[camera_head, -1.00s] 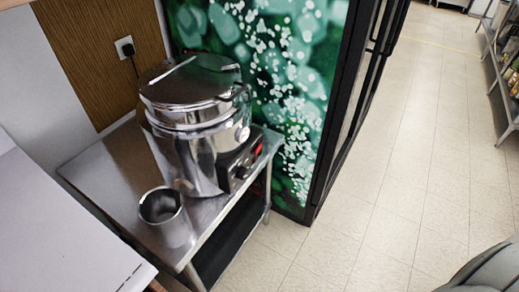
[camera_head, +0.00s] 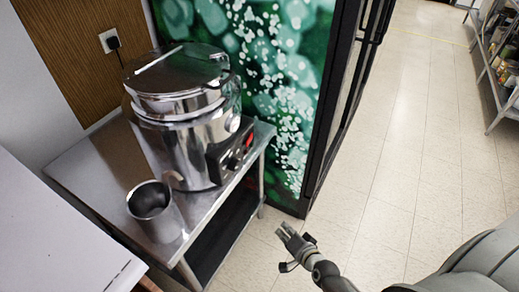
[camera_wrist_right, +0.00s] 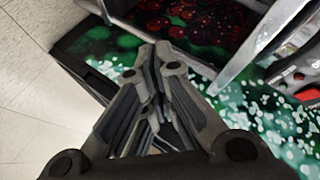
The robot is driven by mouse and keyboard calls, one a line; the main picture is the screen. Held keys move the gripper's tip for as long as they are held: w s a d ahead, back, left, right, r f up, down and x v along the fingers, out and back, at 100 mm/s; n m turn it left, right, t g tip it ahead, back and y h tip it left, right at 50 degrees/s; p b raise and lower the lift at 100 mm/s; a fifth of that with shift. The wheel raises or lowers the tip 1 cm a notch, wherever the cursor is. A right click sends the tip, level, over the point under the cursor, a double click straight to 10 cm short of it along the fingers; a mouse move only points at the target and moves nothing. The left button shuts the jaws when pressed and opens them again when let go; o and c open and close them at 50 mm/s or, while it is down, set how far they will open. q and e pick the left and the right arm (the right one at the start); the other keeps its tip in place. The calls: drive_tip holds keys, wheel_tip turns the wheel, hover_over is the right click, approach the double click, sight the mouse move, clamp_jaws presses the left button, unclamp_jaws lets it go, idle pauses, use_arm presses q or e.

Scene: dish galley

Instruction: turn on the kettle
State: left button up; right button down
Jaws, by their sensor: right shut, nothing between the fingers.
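The kettle (camera_head: 180,145) is a large shiny steel pot with a closed lid, standing on a small steel table. A dark control box (camera_head: 231,155) with a red part is on its right side. The control box also shows at the right edge of the right wrist view (camera_wrist_right: 296,80). My right gripper (camera_head: 284,230) is shut and empty. It is in the air over the floor, right of the table and lower in the picture than the control box, apart from both. My left gripper is not in view.
A steel pitcher (camera_head: 152,208) stands on the steel table (camera_head: 80,169) in front of the kettle. A white counter (camera_head: 50,235) is at the lower left. A green patterned panel (camera_head: 290,90) stands behind. The floor (camera_head: 400,170) to the right is clear.

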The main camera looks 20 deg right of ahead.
drive_tip(key=w+d+r+m+t, duration=0.1)
drive_tip(key=w+r+m+t, duration=0.1)
drive_tip(key=r, duration=0.9)
drive_tip(key=w+d+r+m+t+b, duration=0.1)
drive_tip(key=w+r+m+t, duration=0.2)
drive_tip(key=r, duration=0.8)
drive_tip(key=shift+w+m+t, duration=0.3)
drive_tip(key=shift+w+m, duration=0.3)
drive_tip(key=shift+m, duration=0.4)
drive_tip(key=shift+d, duration=0.1)
approach(253, 136)
drive_tip(key=d, duration=0.2)
drive_tip(key=w+a, duration=0.1)
drive_tip(key=w+p, duration=0.1)
drive_tip(key=w, duration=0.1)
drive_tip(key=w+a, duration=0.1)
drive_tip(key=shift+w+a+r+p, duration=0.15)
drive_tip(key=shift+a+r+p, duration=0.05)
drive_tip(key=shift+a+p, duration=0.1)
drive_tip(key=shift+h, duration=0.4)
